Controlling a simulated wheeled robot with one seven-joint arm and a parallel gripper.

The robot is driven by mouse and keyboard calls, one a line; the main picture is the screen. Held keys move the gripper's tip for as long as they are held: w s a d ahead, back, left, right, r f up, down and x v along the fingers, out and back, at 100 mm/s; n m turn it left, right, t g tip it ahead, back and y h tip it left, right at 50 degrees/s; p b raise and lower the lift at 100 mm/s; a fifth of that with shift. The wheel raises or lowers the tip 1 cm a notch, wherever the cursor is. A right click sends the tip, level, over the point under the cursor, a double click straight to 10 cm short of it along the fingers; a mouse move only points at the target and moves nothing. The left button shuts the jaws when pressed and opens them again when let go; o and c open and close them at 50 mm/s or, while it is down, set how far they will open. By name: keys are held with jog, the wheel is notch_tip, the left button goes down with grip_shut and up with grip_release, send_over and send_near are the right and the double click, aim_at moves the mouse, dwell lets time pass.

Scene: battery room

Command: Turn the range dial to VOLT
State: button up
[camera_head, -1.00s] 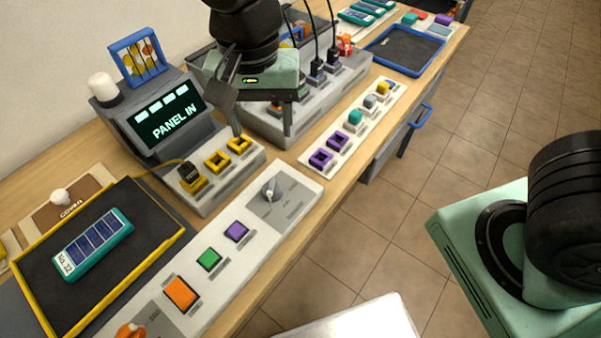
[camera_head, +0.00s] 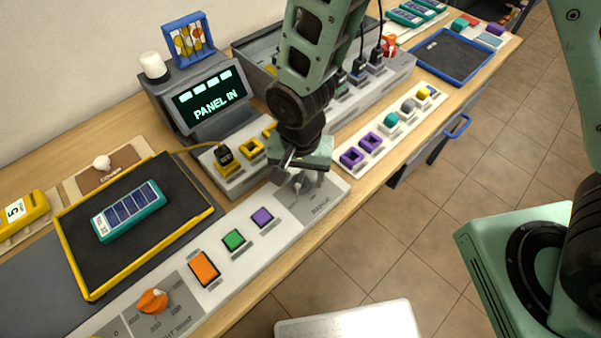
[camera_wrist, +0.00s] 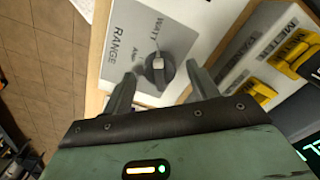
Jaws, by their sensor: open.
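The range dial (camera_wrist: 158,73) is a dark round knob with a pale mark, on a grey plate lettered RANGE. WATT and part of a second label starting with A show beside it; I see no VOLT label in the wrist view. The pale mark lies on the side toward WATT, but I cannot tell its exact setting. My gripper (camera_wrist: 161,71) is open, with one finger on each side of the dial; I cannot tell whether they touch it. In the head view the dial (camera_head: 302,183) is partly hidden by my gripper.
A display (camera_head: 210,98) reads PANEL IN. Yellow sockets (camera_head: 252,147) stand close behind the dial. Purple, green and orange buttons (camera_head: 233,239) and an orange knob (camera_head: 152,301) lie left along the panel. A yellow-rimmed tray (camera_head: 93,293) holds a teal pack (camera_head: 129,210).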

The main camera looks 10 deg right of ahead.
jog(key=shift+f, duration=0.45)
jog(key=c, duration=1)
